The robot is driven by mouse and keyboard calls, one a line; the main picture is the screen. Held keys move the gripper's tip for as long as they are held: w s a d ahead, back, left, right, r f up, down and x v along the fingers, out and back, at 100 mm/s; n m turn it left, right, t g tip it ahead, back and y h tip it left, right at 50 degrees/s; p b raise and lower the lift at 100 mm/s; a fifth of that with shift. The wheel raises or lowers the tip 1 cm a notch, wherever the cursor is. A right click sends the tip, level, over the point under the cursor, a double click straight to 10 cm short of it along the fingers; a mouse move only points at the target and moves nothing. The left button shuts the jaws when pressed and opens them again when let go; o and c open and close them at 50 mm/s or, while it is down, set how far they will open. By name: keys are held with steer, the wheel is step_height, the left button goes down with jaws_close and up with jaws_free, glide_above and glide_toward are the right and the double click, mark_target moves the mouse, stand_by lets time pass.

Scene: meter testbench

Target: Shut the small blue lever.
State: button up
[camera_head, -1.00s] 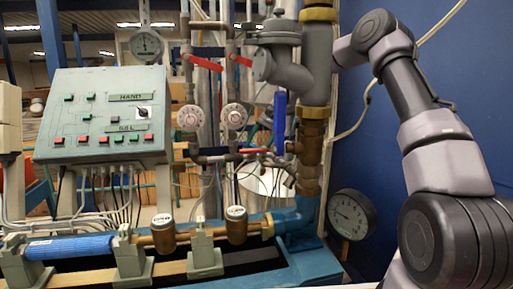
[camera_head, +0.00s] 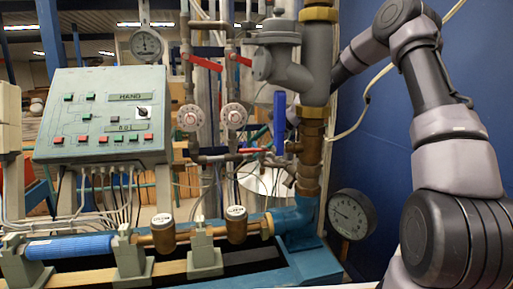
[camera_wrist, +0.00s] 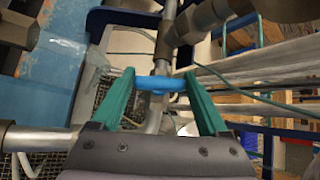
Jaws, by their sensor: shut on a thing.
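In the wrist view, the small blue lever (camera_wrist: 160,84) lies crosswise between the two green fingertips of my gripper (camera_wrist: 158,86). The fingers touch its ends, and my gripper is shut on it. A grey pipe runs just beneath and beyond it. In the head view, my gripper cannot be made out clearly; my arm passes behind the thick grey pipe. An upright blue handle (camera_head: 279,112) shows there beside the brass valve. I cannot tell whether it is the same lever as the one in my gripper.
The thick grey and brass pipe (camera_head: 315,75) stands in front of my forearm. Red levers (camera_head: 206,63) and round white dials (camera_head: 234,116) are to the left. A pressure gauge (camera_head: 352,214) is at lower right. A control box (camera_head: 100,115) stands left.

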steer(key=shift+m+t, duration=0.4)
steer(key=shift+m, duration=0.1)
steer(key=o, duration=1.2)
steer(key=shift+o, duration=0.2)
steer(key=shift+d, duration=0.1)
steer(key=v, duration=1)
steer(key=shift+s+d+r, duration=0.1)
steer(key=shift+d+r, duration=0.05)
steer(key=shift+d, duration=0.2)
